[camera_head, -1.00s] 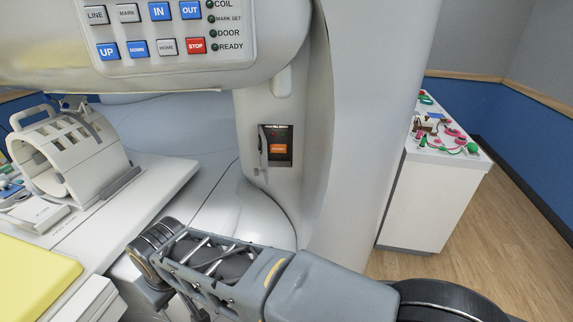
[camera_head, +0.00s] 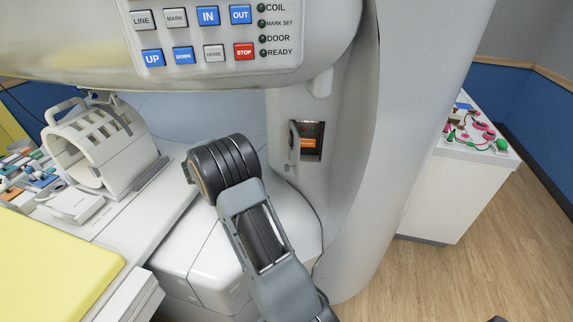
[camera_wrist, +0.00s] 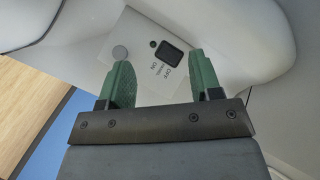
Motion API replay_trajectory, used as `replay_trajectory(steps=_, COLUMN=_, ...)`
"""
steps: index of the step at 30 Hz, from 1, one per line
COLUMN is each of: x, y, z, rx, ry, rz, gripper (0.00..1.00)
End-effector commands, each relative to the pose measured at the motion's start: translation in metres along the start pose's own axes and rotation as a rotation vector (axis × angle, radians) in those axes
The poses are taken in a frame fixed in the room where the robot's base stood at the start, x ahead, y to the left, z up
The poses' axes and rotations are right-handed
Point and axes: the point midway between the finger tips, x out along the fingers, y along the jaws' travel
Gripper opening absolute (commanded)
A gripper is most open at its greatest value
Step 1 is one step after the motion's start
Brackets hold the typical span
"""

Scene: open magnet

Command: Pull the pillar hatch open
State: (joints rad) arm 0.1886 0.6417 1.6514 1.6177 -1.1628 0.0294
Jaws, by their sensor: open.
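In the head view, the pillar (camera_head: 350,180) has a small dark recess (camera_head: 309,129) with an orange label in it. A thin grey flap (camera_head: 294,143) stands at the recess's left edge; it looks swung out, seen almost edge-on. My gripper (camera_wrist: 160,62) shows in the wrist view with its two green fingers apart and nothing held between them. In the head view my wrist hides the gripper.
A button panel (camera_head: 217,72) overhangs the recess from above. A white coil (camera_head: 100,145) rests on the bed at left, near a yellow pad (camera_head: 60,265). A white cabinet (camera_head: 455,195) with small items stands at right. Wood floor (camera_head: 440,275) is clear before it.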

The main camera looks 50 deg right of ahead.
Motion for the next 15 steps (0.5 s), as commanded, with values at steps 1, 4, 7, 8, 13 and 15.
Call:
replay_trajectory(steps=1, x=0.007, y=0.013, z=-0.004, rx=0.007, ry=0.077, rz=0.059, gripper=0.58)
replay_trajectory(steps=4, x=0.014, y=0.037, z=-0.010, rx=0.018, ry=0.206, rz=0.152, gripper=0.58)
replay_trajectory(steps=7, x=0.017, y=0.052, z=-0.015, rx=0.019, ry=0.286, rz=0.212, gripper=0.58)
replay_trajectory(steps=8, x=0.018, y=0.055, z=-0.016, rx=0.020, ry=0.303, rz=0.222, gripper=0.58)
replay_trajectory(steps=13, x=0.033, y=0.066, z=-0.025, rx=0.018, ry=0.342, rz=0.252, gripper=0.58)
replay_trajectory(steps=15, x=0.044, y=0.069, z=-0.029, rx=0.017, ry=0.342, rz=0.252, gripper=0.58)
